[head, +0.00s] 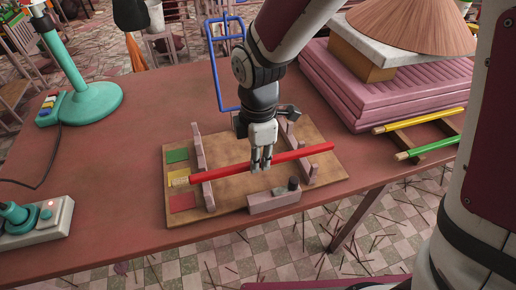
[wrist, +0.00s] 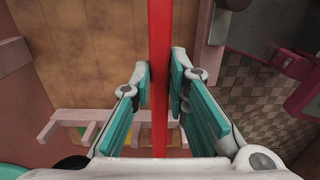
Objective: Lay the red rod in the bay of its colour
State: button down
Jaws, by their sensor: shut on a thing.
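My gripper (head: 261,167) is shut on the red rod (head: 300,154), holding it near its middle, above a wooden board (head: 236,146). In the wrist view the rod (wrist: 158,40) runs between the teal finger pads (wrist: 160,88). The board has two pink notched racks, a left one (head: 201,172) and a right one (head: 305,156). Green (head: 177,155), yellow (head: 175,172) and red (head: 182,202) patches mark the bays at its left end. In the head view the rod's pale left tip overlaps the yellow patch. I cannot tell whether the rod touches the racks.
A pink block with a dark knob (head: 274,200) sits at the board's front edge. A yellow rod (head: 420,120) and a green rod (head: 428,148) lie on a wooden rack at right, beside stacked pink slabs (head: 400,85). A blue wire frame (head: 213,65) stands behind.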

jog(key=shift+f, duration=1.6)
jog(key=shift+f, duration=0.15)
jog(key=shift+f+b, duration=0.3)
jog(key=shift+f, duration=0.05)
jog(key=c, duration=1.6)
grip_release()
jog(key=shift+o, duration=0.2)
notch_tip(320, 180, up, 13)
jog(key=p, duration=0.1)
